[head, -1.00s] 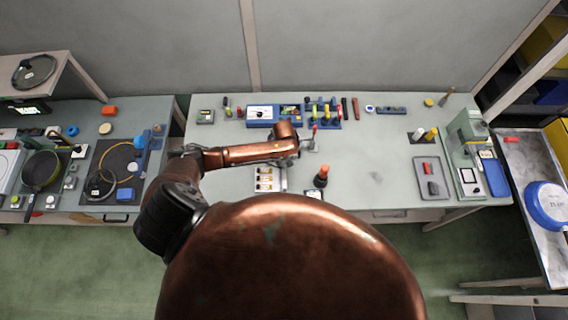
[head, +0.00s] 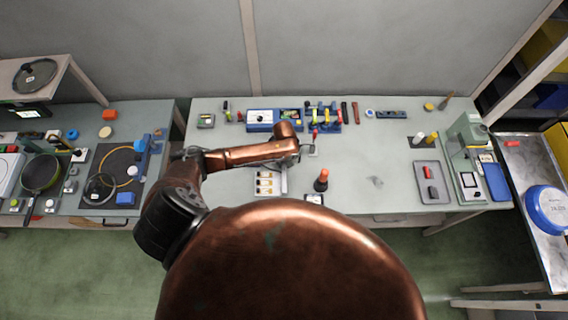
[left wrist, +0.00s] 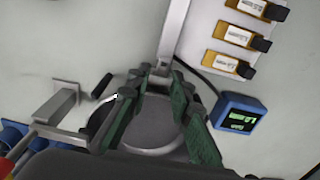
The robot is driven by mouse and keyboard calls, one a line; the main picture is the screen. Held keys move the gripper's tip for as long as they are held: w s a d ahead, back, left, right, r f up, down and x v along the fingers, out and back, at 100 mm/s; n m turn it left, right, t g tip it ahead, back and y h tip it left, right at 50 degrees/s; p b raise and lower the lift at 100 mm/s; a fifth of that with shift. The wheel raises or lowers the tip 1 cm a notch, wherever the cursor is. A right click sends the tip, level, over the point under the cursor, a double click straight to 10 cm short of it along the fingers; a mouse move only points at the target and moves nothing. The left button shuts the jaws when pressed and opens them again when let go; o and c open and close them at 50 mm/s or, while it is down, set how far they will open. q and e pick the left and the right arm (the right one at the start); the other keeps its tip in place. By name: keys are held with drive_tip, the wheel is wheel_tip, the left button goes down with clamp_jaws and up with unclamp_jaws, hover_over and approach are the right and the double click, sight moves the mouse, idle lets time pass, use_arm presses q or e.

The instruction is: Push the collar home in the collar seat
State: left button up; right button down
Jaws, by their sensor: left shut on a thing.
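My left gripper (head: 300,150) is over the middle of the central table, its arm coming in from the left. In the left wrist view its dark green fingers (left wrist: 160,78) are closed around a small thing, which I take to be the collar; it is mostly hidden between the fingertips. A round grey disc with a pale rim (left wrist: 150,132) shows below and between the fingers. A grey metal bar (left wrist: 175,40) runs up from the fingertips. I cannot make out the collar seat or how far the collar sits in it. My right gripper is not in view.
A panel with several yellow-and-white labelled blocks (left wrist: 232,33) and a blue box with a green display (left wrist: 240,115) lie close by. A metal bracket (left wrist: 58,102) stands at the left. An orange-topped black piece (head: 321,180) stands to the right; the table's right-centre is clear.

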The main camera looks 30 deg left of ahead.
sight(284, 164)
use_arm(q)
drive_tip(key=o, duration=0.9)
wheel_tip(284, 164, up, 12)
drive_tip(key=shift+r, duration=0.1)
idle(0.6)
